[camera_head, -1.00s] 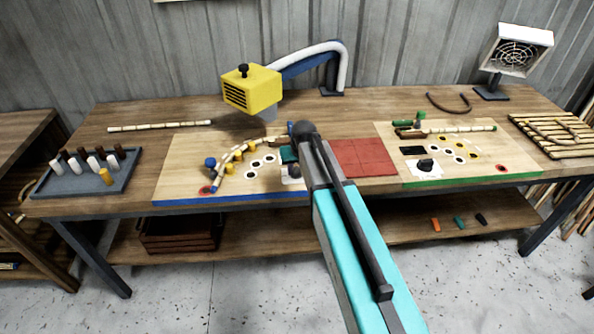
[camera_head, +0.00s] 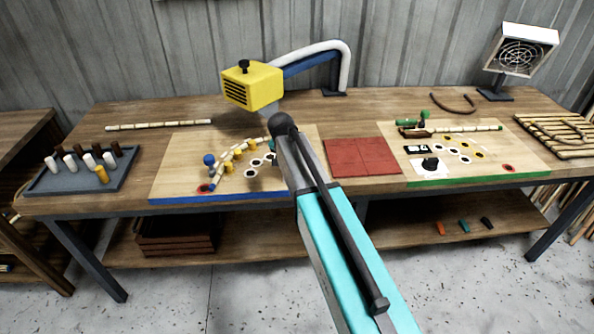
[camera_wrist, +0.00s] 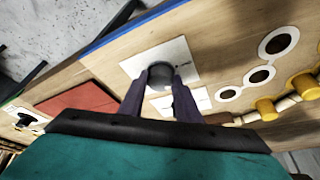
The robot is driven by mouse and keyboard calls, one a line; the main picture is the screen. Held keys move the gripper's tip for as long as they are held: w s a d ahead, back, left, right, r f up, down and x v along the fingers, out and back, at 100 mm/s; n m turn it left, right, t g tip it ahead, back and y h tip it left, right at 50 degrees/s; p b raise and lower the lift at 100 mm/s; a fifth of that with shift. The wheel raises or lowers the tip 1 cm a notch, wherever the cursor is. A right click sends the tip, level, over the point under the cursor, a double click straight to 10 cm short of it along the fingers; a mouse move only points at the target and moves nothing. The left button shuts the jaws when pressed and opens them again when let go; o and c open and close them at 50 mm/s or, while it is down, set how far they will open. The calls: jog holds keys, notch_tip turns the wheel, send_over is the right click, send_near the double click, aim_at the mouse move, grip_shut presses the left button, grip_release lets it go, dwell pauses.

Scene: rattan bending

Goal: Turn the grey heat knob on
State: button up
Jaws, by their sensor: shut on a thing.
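The grey heat knob (camera_wrist: 160,74) stands on a white plate (camera_wrist: 187,60) on the blue-edged board, seen in the wrist view. My gripper (camera_wrist: 160,82) has its two dark fingers on either side of the knob and is shut on it. In the head view my arm covers the knob and the fingers. The blue-edged board (camera_head: 170,177) lies at the middle left of the bench there. A second, dark knob (camera_head: 430,164) sits on a white plate on the green-edged board (camera_head: 520,160).
A yellow heater head (camera_head: 252,88) hangs above the back of the bench. A bent cane strip with yellow and blue pegs lies left of my arm. A red mat (camera_head: 362,157) lies between the boards. A peg tray (camera_head: 75,182) stands at the left.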

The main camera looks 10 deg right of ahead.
jog(key=m, duration=0.1)
jog(key=m+h+b, duration=0.1)
jog(key=m+g+b, duration=0.1)
jog(key=m, duration=0.1)
jog(key=shift+w+a+f, duration=0.1)
jog(key=shift+w, duration=0.2)
jog(key=shift+m+g+h+b, duration=0.4)
jog(key=shift+m+g+b, duration=0.5)
jog(key=shift+m, duration=1.2)
jog(key=o, duration=1.1)
jog(key=shift+c, duration=0.2)
jog(key=shift+a+r, duration=0.1)
jog(key=shift+r, duration=0.15)
jog(key=b+v, duration=0.2)
jog(key=v, duration=1.1)
jog(key=shift+s+r+b, duration=0.15)
jog(key=shift+r+b, duration=0.1)
jog(key=shift+b, duration=0.15)
